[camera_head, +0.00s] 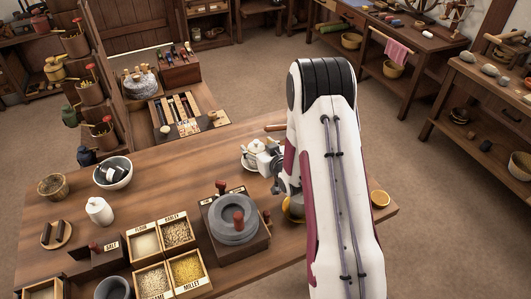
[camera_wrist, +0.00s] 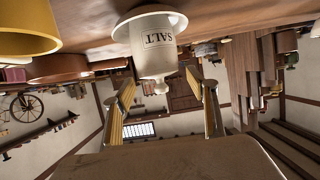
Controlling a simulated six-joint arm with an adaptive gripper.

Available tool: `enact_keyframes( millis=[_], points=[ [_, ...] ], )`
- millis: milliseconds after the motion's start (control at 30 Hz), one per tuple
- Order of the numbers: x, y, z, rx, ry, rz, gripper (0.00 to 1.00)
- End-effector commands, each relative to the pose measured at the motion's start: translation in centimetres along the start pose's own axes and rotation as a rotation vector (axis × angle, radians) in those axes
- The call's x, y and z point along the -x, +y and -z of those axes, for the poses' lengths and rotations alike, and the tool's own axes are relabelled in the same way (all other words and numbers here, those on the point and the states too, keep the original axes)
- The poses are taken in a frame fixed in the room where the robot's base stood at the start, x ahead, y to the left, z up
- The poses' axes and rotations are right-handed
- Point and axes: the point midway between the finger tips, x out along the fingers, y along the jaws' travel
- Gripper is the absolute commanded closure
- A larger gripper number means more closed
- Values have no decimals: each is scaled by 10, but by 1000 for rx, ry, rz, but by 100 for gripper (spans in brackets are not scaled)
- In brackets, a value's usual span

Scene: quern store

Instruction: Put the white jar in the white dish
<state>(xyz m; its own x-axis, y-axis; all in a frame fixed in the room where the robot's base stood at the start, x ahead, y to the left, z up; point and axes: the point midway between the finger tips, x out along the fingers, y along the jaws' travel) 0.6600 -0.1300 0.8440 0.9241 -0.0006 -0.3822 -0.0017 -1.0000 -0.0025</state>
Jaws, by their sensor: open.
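The white jar (camera_wrist: 156,50), marked SALT and with a knobbed lid, fills the upper middle of the wrist view, which is upside down. A pale, wider rim (camera_wrist: 118,28) shows at its base and looks like the white dish. In the head view the jar (camera_head: 254,147) appears to stand upright on the white dish (camera_head: 246,163), partly hidden by my arm. My gripper (camera_wrist: 160,85) is open, with a finger on each side of the jar's lid end. It also shows in the head view (camera_head: 266,160). Contact cannot be told.
A yellow bowl (camera_wrist: 25,25) and a brown dish (camera_wrist: 58,68) stand beside the jar. A stone quern (camera_head: 233,221) and grain boxes (camera_head: 178,232) stand to the left. Another white jar (camera_head: 99,210) and a bowl (camera_head: 126,181) are farther left. Bare tabletop (camera_head: 190,165) lies between.

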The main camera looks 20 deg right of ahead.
Motion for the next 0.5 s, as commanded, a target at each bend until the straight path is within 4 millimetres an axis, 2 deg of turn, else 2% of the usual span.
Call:
enact_keyframes(
  millis=[267, 500],
  points=[
    [17, 0, 1, -1, -1, 0, 42],
    [44, 1, 1, -1, 0, -2, 42]
  ],
)
